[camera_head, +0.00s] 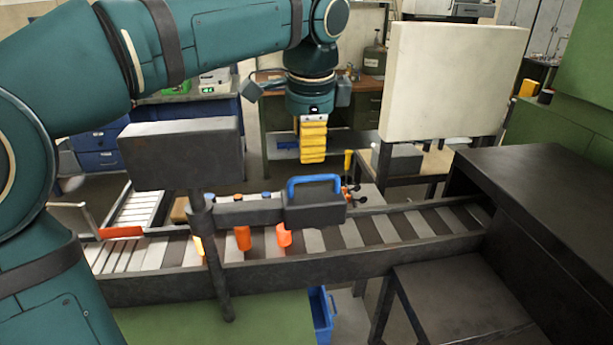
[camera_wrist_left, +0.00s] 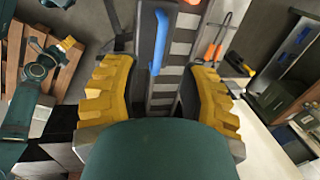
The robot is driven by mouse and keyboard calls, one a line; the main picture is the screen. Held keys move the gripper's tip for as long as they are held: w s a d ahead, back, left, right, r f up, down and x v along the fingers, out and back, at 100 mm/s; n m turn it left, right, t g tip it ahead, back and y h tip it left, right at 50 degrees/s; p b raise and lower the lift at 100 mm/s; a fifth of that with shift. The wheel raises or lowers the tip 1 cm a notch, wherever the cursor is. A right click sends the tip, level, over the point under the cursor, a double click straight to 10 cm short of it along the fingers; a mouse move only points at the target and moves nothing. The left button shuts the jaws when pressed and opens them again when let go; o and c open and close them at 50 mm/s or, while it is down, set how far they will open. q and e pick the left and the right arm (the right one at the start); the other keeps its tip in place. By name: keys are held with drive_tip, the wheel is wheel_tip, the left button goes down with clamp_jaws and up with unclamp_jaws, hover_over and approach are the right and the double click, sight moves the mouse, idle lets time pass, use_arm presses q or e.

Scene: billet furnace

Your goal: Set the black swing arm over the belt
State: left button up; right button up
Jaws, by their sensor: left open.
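The black swing arm (camera_head: 250,213) reaches right from a dark upright post (camera_head: 216,265) at the belt's near rail. Its end block carries a blue handle (camera_head: 313,181). In the head view the arm lies across the picture of the slatted belt (camera_head: 395,228), roughly along it; I cannot tell how far it overhangs. My left gripper (camera_head: 313,150) points down behind and above the handle in the picture. In the left wrist view its yellow fingers (camera_wrist_left: 160,75) are open, with the blue handle (camera_wrist_left: 159,40) showing between them; they look apart from it. A small yellow-tipped part, seemingly my right gripper (camera_wrist_left: 68,43), shows at left.
A grey box (camera_head: 182,153) tops the post. Orange cylindrical items (camera_head: 283,235) show under the arm. A dark housing (camera_head: 545,200) stands at the belt's right end, and a pale panel (camera_head: 450,80) behind it. A blue bin (camera_head: 321,313) sits below the belt.

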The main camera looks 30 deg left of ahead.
sight(306, 177)
use_arm(q)
drive_tip(key=f, duration=0.2)
drive_tip(key=w+f, duration=0.1)
drive_tip(key=f, duration=0.2)
drive_tip(key=a+f+b, duration=0.1)
drive_tip(key=f, duration=0.1)
drive_tip(key=shift+w+f, duration=0.15)
clamp_jaws()
